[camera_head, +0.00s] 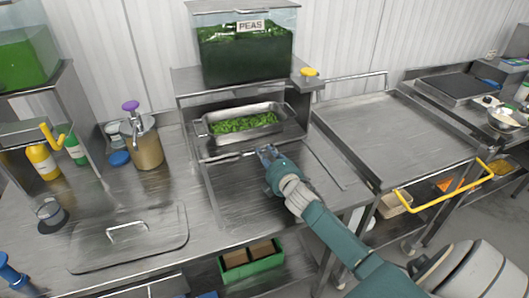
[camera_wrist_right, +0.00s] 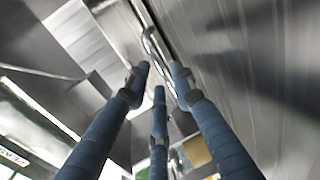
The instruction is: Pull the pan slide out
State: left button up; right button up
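The pan slide (camera_head: 205,153) is the metal shelf under the clear peas dispenser (camera_head: 245,50). A steel pan (camera_head: 284,113) with green peas (camera_head: 245,123) sits on it. My right gripper (camera_head: 267,152) is at the front edge of the slide, below the pan, pointing toward it. In the right wrist view, its blue fingers (camera_wrist_right: 159,72) are spread apart, with a thin metal handle bar (camera_wrist_right: 150,42) at or just beyond their tips. I cannot tell whether they touch it.
A lidded metal cover (camera_head: 150,245) lies on the counter at front left. A pump container (camera_head: 146,148) with a purple knob stands left of the slide. A green bin (camera_head: 270,262) is below the counter. A cart with a yellow handle (camera_head: 440,196) stands right, its top clear.

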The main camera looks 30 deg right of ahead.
jog(key=shift+w+d+f, duration=0.1)
jog(key=shift+w+d, duration=0.05)
jog(key=shift+w, duration=0.55)
jog(key=shift+c, duration=0.8)
grip_shut()
pick_arm(q)
jog(key=shift+w, duration=0.15)
jog(key=shift+w+r, duration=0.1)
pick_arm(e)
jog(key=shift+f, duration=0.1)
